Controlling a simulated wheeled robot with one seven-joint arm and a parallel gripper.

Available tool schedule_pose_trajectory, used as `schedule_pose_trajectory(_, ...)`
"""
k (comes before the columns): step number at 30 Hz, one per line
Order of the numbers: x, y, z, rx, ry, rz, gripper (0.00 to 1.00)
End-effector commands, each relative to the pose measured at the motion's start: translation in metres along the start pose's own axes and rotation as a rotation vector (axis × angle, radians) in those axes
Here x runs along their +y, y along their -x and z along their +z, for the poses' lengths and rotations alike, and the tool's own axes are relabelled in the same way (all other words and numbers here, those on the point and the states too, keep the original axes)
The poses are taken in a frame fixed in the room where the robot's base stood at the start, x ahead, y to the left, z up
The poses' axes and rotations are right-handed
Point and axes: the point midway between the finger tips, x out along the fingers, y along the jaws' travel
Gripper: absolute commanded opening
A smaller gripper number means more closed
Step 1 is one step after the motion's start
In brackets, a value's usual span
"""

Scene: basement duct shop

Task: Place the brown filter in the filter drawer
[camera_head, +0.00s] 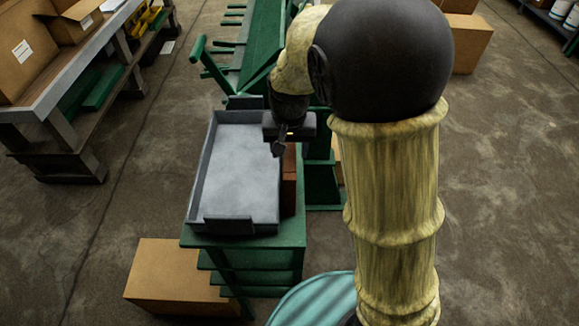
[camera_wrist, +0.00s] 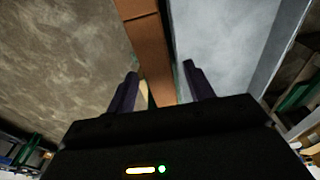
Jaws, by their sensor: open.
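The filter drawer (camera_head: 237,170) is a shallow grey open tray on a green stand in the head view; its bare floor shows, and it also fills the right part of the wrist view (camera_wrist: 215,40). The brown filter (camera_head: 289,178) is a narrow reddish-brown piece beside the drawer's right side. In the wrist view the brown filter (camera_wrist: 150,48) runs up from between my fingers, along the drawer's edge. My gripper (camera_head: 279,148) is open over the filter's far end, with one finger on each side of its line. I cannot tell whether the fingers touch it.
The green stand (camera_head: 292,232) has shelves below. A cardboard box (camera_head: 170,275) sits on the floor at its near left. A green bench (camera_head: 255,45) stands behind the drawer. A workbench (camera_head: 70,75) with boxes is at the left. The floor at the right is mostly clear.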

Motion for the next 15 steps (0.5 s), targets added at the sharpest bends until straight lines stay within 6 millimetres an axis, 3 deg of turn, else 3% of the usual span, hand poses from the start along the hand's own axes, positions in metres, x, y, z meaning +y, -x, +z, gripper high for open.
schedule_pose_trajectory(6, 0.001, -0.025, 0.000, -0.002, -0.001, 0.002, 0.53)
schedule_pose_trajectory(15, 0.001, -0.027, 0.000, 0.001, -0.001, 0.000, 0.53)
